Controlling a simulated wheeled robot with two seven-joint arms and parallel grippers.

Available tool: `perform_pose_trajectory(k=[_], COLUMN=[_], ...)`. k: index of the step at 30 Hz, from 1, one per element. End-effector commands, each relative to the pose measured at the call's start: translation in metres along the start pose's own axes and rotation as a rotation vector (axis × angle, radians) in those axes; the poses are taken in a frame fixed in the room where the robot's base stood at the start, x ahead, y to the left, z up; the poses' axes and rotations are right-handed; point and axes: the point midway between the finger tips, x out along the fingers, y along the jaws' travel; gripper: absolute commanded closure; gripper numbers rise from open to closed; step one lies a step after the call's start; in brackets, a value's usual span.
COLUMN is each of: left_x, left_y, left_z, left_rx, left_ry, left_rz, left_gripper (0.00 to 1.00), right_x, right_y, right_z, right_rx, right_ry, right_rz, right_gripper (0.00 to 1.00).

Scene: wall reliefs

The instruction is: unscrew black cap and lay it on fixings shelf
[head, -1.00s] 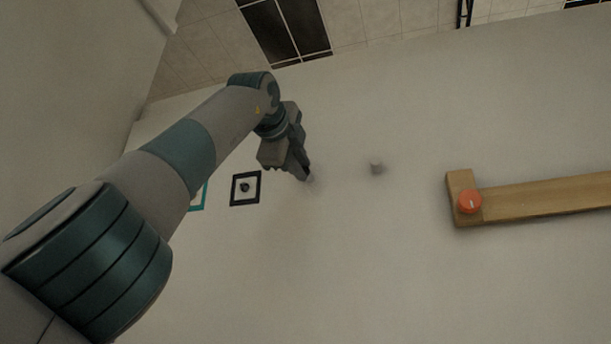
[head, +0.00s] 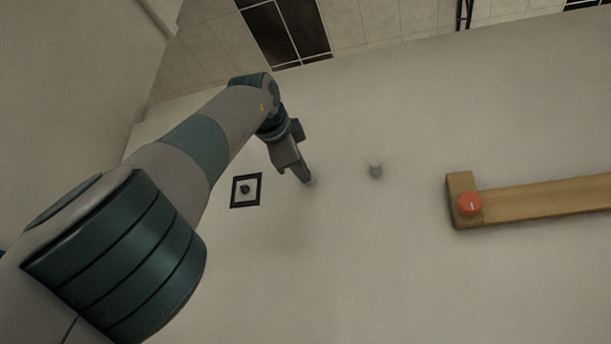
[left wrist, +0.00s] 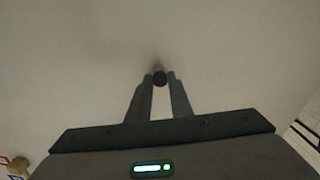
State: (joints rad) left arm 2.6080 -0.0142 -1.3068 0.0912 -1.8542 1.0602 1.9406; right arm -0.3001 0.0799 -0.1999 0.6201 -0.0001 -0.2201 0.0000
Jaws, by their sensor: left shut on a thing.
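In the left wrist view, the black cap (left wrist: 159,78) is a small dark round piece between the fingertips of my left gripper (left wrist: 159,82). The gripper is shut on it, at the pale wall. In the head view my left gripper (head: 305,180) points at the wall, and its fingers hide the cap; a small pale stub shows at the tips. I cannot tell whether the cap is still on its thread. I cannot make out a fixings shelf for certain. My right gripper is not in view.
A black square frame with a dark knob (head: 246,189) is left of the gripper. A small grey stub (head: 375,169) is on the wall to the right. Farther right is a wooden bar (head: 540,201) with an orange round knob (head: 470,203). Bare wall lies between.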

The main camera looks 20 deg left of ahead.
Motion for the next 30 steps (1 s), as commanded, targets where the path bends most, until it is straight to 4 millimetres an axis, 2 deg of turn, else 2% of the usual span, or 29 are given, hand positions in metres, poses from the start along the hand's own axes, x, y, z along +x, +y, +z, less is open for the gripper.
perform_pose_trajectory(k=[8, 21, 30], left_x=[-0.0002, -0.0009, -0.0009], left_y=[-0.0005, -0.0003, -0.0003], left_z=[0.0002, 0.0007, 0.0007], left_rx=[-0.020, -0.408, -0.449], left_ry=[0.000, -0.001, 0.000], left_rz=[-0.001, -0.001, -0.001], left_gripper=[0.98, 0.98, 0.98], right_x=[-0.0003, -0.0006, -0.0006], right_y=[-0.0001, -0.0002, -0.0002], right_z=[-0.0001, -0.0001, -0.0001], right_rx=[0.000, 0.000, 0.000], right_ry=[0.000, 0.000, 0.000], right_rz=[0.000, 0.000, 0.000], right_gripper=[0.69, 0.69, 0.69])
